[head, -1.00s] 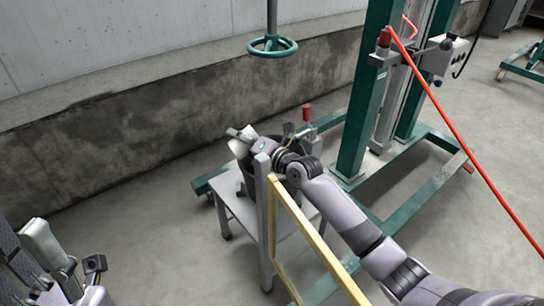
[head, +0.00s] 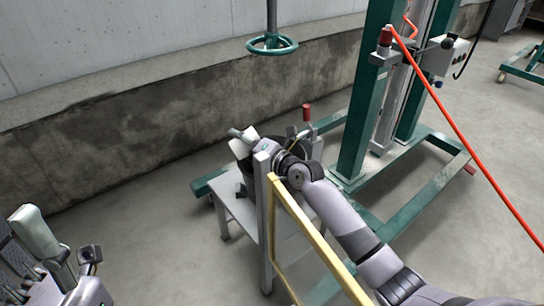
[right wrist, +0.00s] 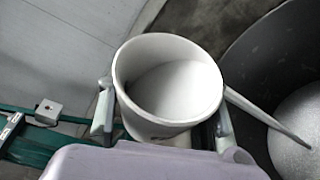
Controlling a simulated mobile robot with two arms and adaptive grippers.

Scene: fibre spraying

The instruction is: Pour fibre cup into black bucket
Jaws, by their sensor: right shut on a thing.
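A white cup (right wrist: 168,125) is between the fingers of my right gripper (right wrist: 160,122) in the right wrist view. Its mouth faces the camera and its inside looks white; I cannot tell how full it is. In the head view the cup (head: 240,150) shows small and tilted beside the black bucket (head: 268,150), with my right gripper (head: 247,142) around it. The bucket (right wrist: 245,75) is right of the cup in the right wrist view, with pale material at its bottom. The bucket stands on a grey stand, partly hidden by my right arm. My left gripper (head: 88,262) is at lower left, its fingers unclear.
A pale stick (right wrist: 268,120) reaches from beside the cup across the bucket. The grey stand (head: 238,212) has a yellow-edged frame (head: 315,238) in front. A green machine frame (head: 365,100) stands behind right, with an orange hose (head: 450,120). Floor left of the stand is clear.

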